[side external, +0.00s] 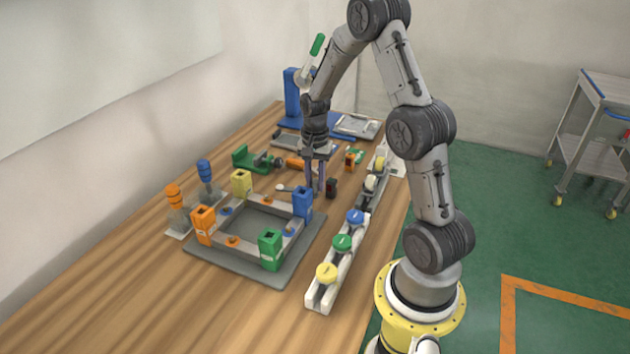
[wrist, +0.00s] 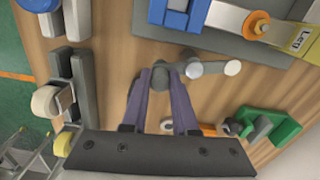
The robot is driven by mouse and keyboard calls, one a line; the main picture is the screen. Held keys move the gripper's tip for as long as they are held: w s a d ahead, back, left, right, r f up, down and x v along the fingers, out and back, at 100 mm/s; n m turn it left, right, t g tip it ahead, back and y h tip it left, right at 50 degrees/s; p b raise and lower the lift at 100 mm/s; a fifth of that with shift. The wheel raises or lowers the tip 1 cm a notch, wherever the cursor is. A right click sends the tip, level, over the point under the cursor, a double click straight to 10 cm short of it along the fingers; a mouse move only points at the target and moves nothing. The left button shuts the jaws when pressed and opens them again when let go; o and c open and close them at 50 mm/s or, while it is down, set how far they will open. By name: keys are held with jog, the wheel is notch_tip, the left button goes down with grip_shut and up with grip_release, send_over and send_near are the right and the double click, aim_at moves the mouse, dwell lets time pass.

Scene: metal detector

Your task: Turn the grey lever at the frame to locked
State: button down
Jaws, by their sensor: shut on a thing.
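The grey lever (wrist: 211,69) shows in the wrist view as a short arm with a pale round end pointing right and a darker grey part at its left end. It also shows in the side view (side external: 285,187) beside the frame (side external: 222,259), just left of my fingers. My gripper (wrist: 160,77) is shut on the lever's dark left part, with one finger on each side. In the side view my gripper (side external: 317,190) points down behind the frame's blue post (side external: 302,203). My fingers hide part of the lever, and no locked marking is readable.
The frame also has green (side external: 270,249), orange (side external: 204,224) and yellow (side external: 241,183) posts. A white rail with coloured caps (side external: 324,294) runs along the right. A small dark block (side external: 331,187) stands close to my fingers. A green clamp-like fixture (side external: 245,158) stands behind.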

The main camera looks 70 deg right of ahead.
dwell(0.4)
jog(key=n, duration=0.1)
jog(key=d+n, duration=0.1)
jog(key=n, duration=0.1)
jog(key=shift+w+d+n, duration=0.15)
jog(key=shift+w+n, duration=0.15)
jog(key=n, duration=0.1)
jog(key=w+d+n, duration=0.1)
jog(key=n, duration=0.1)
jog(key=shift+n, duration=0.3)
jog(key=n, duration=0.1)
jog(key=w+n, duration=0.1)
jog(key=n, duration=0.2)
jog(key=shift+w+d, duration=0.3)
jog(key=shift+d, duration=0.1)
jog(key=shift+w+d+r+n, duration=0.1)
jog(key=shift+w+n, duration=0.25)
jog(key=shift+n, duration=0.6)
jog(key=shift+w+n, duration=0.3)
jog(key=shift+n, duration=0.65)
jog(key=shift+w, duration=0.1)
jog(key=c, duration=0.7)
grip_release()
notch_tip(320, 180, up, 14)
jog(key=shift+f, duration=0.1)
